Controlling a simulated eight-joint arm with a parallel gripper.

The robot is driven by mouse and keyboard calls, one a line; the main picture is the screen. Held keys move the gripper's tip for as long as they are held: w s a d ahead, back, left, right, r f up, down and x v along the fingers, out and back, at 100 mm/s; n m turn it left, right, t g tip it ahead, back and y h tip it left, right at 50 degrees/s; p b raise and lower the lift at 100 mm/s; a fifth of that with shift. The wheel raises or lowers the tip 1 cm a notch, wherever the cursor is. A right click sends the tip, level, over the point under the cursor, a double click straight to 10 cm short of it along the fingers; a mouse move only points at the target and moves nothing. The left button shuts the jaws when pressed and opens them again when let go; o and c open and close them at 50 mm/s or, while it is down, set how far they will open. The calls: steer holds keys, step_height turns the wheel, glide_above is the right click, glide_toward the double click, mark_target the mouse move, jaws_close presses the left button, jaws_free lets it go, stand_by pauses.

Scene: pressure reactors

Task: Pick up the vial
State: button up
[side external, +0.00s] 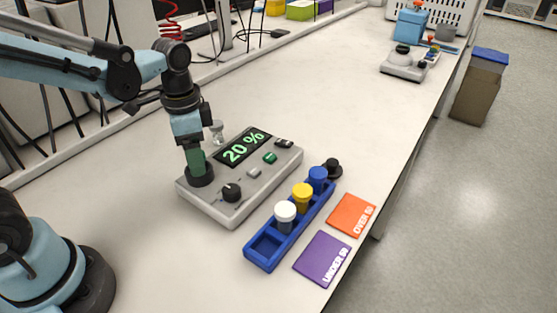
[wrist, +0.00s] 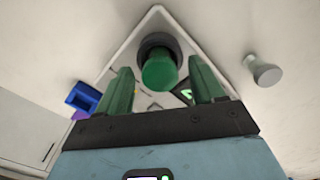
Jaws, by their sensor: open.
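A green vial (wrist: 158,72) stands in a dark round socket (wrist: 157,46) on the grey reactor box in the wrist view. My gripper (wrist: 162,84) is open, with one green finger on each side of the vial and a gap at both sides. In the side view my gripper (side external: 192,147) points down over the left end of the reactor box (side external: 238,180), above the black socket (side external: 200,177). The green fingers and the green vial overlap there, so I cannot tell them apart. The box's display (side external: 243,147) reads 20 %.
A blue rack (side external: 263,258) holds white, yellow and blue-capped vials; its front slot is empty. A black-topped item (side external: 333,168) stands by its far end. Orange (side external: 351,215) and purple (side external: 322,259) cards lie near the table edge. A pale peg (wrist: 262,70) stands beside the box.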

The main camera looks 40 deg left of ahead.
steer(key=shift+f, duration=0.55)
steer(key=c, duration=1.2)
steer(key=shift+r, duration=0.15)
